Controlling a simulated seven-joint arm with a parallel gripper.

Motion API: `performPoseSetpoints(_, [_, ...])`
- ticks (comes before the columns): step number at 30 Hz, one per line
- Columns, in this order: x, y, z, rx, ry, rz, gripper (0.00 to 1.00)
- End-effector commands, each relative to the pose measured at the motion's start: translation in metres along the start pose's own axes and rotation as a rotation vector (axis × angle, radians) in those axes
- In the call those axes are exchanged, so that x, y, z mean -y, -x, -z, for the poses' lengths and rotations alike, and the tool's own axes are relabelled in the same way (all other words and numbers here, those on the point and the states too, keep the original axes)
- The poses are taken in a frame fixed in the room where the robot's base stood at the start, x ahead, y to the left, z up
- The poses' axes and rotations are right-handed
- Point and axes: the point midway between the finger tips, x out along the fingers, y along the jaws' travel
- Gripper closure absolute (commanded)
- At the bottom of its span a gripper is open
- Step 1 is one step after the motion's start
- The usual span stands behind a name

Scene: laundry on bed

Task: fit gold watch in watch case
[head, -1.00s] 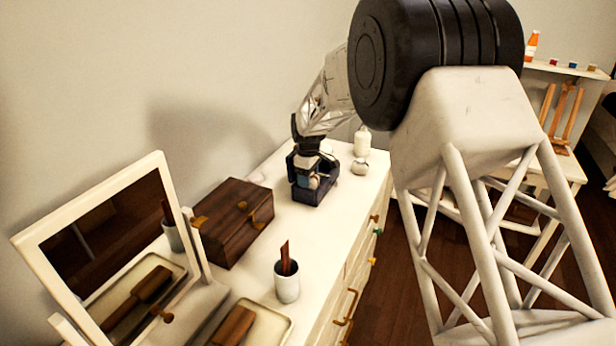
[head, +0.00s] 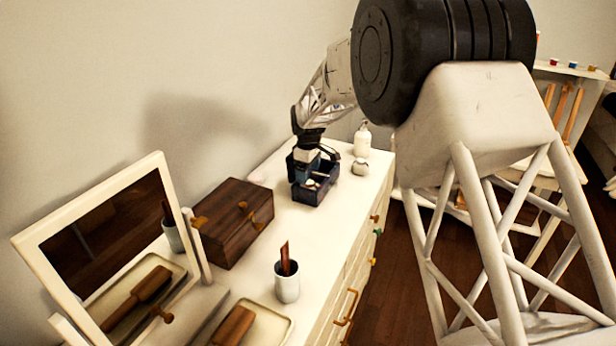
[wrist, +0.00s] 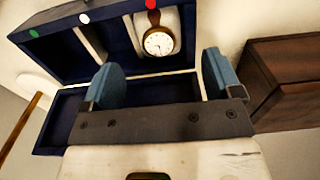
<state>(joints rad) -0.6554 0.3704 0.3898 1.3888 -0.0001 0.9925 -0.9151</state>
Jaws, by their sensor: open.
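The dark blue watch case (head: 326,184) stands open on the white dresser, and it fills the upper part of the wrist view (wrist: 60,60). The gold watch (wrist: 158,42) has a round white face and a brown strap. It lies on a pale cushion in a compartment of the case, near the red dot on the rim. My gripper (wrist: 160,77) is open, with its two blue fingers apart and nothing held between them. It is over the case, and the watch shows beyond the fingertips. Whether the watch is fully seated I cannot tell.
A brown wooden box (head: 228,220) stands left of the case. A white bottle (head: 362,141) and a small round jar (head: 360,167) stand behind and right. A cup (head: 287,283) and a tilting mirror (head: 115,250) are nearer. Dresser top between cup and case is clear.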

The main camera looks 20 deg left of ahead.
Motion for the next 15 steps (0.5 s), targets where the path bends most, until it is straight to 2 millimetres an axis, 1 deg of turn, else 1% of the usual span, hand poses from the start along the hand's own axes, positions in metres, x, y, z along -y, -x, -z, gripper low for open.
performPoseSetpoints(1, [0.0,0.008,0.0,-0.002,0.0,-0.002,0.15])
performPoseSetpoints(6, [0.0,0.029,0.0,-0.001,0.0,-0.001,0.15])
performPoseSetpoints(10, [0.0,0.041,0.0,0.0,0.0,0.0,0.15])
performPoseSetpoints(15, [0.0,0.05,0.0,0.0,0.0,0.0,0.15])
